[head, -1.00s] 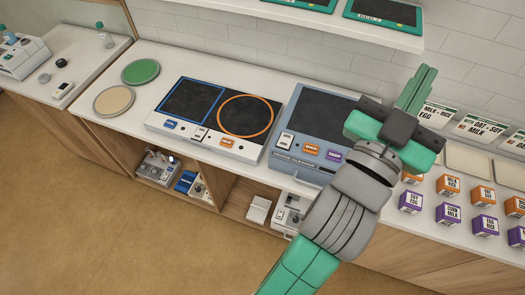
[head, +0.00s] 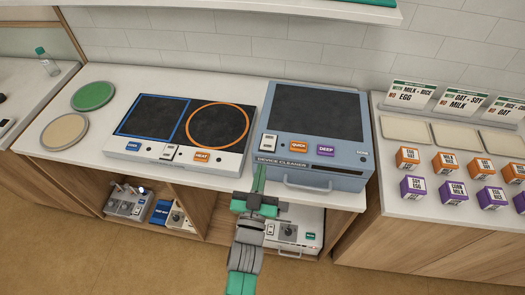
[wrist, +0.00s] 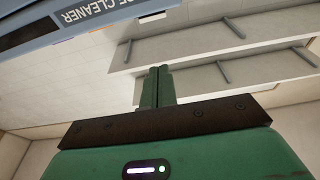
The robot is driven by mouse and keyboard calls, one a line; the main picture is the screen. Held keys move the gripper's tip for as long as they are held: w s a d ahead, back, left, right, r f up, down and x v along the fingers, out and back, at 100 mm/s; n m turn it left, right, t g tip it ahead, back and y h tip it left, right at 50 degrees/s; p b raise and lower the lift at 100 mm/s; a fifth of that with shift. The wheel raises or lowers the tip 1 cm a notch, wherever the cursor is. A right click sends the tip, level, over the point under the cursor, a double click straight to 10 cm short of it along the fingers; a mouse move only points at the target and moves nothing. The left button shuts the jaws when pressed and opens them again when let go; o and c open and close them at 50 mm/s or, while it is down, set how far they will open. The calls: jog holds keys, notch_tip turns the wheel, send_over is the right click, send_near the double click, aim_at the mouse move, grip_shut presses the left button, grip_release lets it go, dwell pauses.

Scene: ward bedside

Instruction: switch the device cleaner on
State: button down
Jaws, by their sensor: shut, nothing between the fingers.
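The device cleaner (head: 318,110) is a blue-grey box with a dark top panel, standing on the counter in the head view. Its front slope carries a white rocker switch (head: 268,142), an orange QUICK button (head: 299,146) and a purple DEEP button (head: 326,150). A handle (head: 308,184) is on its front. My gripper (head: 260,172) is shut and empty, with its fingers pointing up, in front of the cleaner's lower left front. In the wrist view the shut fingers (wrist: 157,85) show, and the cleaner's lettered front edge (wrist: 85,18) is at the top left.
A white two-zone unit (head: 180,130) with blue and orange outlines stands left of the cleaner. Green (head: 93,95) and beige (head: 64,131) discs lie further left. Labelled boxes (head: 450,164) and cards (head: 463,101) are at the right. Shelves below hold small devices (head: 290,229).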

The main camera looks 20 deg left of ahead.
notch_tip(320, 180, up, 2)
jog(key=b, duration=0.2)
send_over(266, 151)
jog(key=shift+s+d+r, duration=0.1)
jog(key=shift+s+d, duration=0.1)
jog(key=shift+d, duration=0.05)
jog(key=f, duration=0.1)
jog(key=s+f, duration=0.1)
jog(key=f, duration=0.1)
jog(key=shift+d, duration=0.1)
jog(key=shift+f, duration=0.5)
